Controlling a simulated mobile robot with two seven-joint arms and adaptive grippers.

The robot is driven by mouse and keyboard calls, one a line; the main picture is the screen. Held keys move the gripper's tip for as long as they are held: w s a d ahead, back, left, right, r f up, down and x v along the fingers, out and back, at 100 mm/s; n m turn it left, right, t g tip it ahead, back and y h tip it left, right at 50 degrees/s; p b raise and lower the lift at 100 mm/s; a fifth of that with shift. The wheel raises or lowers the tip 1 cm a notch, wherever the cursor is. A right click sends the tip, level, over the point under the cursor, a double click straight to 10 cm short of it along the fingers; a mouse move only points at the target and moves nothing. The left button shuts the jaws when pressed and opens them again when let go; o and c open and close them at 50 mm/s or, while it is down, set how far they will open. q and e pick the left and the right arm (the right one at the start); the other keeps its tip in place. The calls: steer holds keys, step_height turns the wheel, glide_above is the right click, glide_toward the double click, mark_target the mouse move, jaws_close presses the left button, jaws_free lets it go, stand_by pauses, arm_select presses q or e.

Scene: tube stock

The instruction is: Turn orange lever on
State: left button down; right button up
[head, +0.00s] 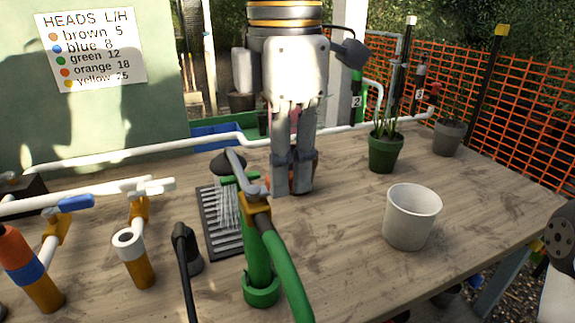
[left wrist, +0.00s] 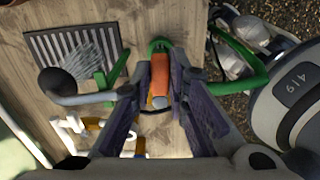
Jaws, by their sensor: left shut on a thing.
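My left gripper (head: 292,190) points down over the bench, beside the grey pipe of the tap. In the left wrist view the orange lever (left wrist: 160,78) lies between the fingers of the gripper (left wrist: 168,92), which is shut on it. My right gripper is not in view.
A slatted grate (head: 208,218) lies under the spray. A green hose (head: 285,262) runs from the tap towards me. Taps with a blue lever (head: 76,203) and white pipes stand left. A white pot (head: 411,218) and green plant pot (head: 385,152) stand right, with clear bench between.

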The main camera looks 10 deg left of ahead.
arm_select(q)
steer(key=shift+w+n, duration=0.1)
steer(key=shift+n, duration=0.3)
steer(key=c, duration=1.6)
jaws_free()
steer(key=shift+a, duration=0.1)
steer(key=shift+o, duration=0.2)
step_height(320, 180, up, 12)
